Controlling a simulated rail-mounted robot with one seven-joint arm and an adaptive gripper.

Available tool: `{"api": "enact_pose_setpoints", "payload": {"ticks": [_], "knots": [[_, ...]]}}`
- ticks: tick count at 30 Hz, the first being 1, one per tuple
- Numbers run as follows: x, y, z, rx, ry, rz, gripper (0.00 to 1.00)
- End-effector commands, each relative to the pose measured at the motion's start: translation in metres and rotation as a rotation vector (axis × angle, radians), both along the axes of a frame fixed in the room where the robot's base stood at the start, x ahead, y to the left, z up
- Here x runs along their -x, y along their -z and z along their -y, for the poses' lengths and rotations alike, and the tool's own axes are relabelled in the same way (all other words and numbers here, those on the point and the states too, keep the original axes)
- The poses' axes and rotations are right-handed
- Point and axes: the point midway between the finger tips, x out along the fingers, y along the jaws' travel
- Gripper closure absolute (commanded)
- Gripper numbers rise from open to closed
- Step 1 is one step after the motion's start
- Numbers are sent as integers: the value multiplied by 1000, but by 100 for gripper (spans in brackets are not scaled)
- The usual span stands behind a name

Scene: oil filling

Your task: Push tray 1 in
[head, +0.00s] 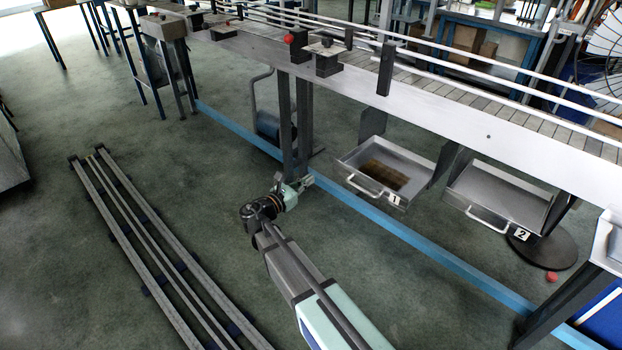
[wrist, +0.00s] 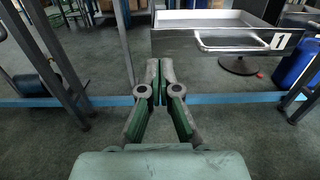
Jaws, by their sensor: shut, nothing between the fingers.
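Tray 1 (head: 385,170) is a grey metal drawer under the conveyor, pulled out, with a brown grid patch on its floor, a front handle and a white label "1". In the wrist view tray 1 (wrist: 228,43) is at the upper right, its handle (wrist: 247,46) facing me. My gripper (head: 306,181) is to the left of tray 1 in the head view, apart from it. In the wrist view my gripper (wrist: 159,65) is shut and empty, with its fingertips left of the tray's front.
Tray 2 (head: 497,195) hangs out to the right of tray 1. A conveyor (head: 450,105) runs above both. Dark support legs (head: 295,125) stand behind my gripper. A blue floor rail (head: 400,232) passes below, and metal rails (head: 150,240) lie at left. Floor between is clear.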

Motion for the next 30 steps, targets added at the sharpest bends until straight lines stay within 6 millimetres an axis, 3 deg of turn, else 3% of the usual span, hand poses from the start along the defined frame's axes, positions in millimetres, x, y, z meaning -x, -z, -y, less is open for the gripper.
{"api": "enact_pose_setpoints", "payload": {"ticks": [15, 21, 30], "knots": [[-67, 2, 68, -2, 3, 1, 100], [-81, 1, 83, -2, 2, 1, 100], [-85, 0, 88, -2, 1, 1, 100]]}}
